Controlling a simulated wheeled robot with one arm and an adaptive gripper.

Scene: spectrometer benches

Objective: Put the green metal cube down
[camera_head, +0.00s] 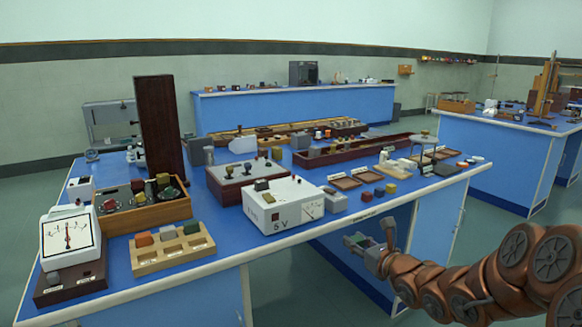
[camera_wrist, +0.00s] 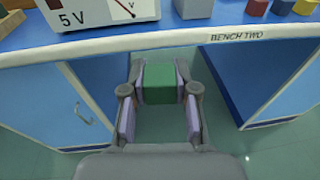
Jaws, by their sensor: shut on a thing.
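The green metal cube (camera_wrist: 160,84) is between the fingers of my gripper (camera_wrist: 160,100) in the wrist view. My gripper is shut on it. In the head view my gripper (camera_head: 368,242) is in front of the near blue bench (camera_head: 330,228), apart from its front edge, and the cube is hard to make out there. In the wrist view the cube appears against the open gap between two blue cabinets, below the edge labelled "BENCH TWO" (camera_wrist: 237,37).
A white 5 V meter (camera_head: 283,205) stands near the bench's front edge. Right of it are small red, blue and yellow cubes (camera_head: 379,192) and shallow wooden trays (camera_head: 345,181). A wooden block tray (camera_head: 172,262) with several cubes is at left. A narrow clear strip runs along the front edge.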

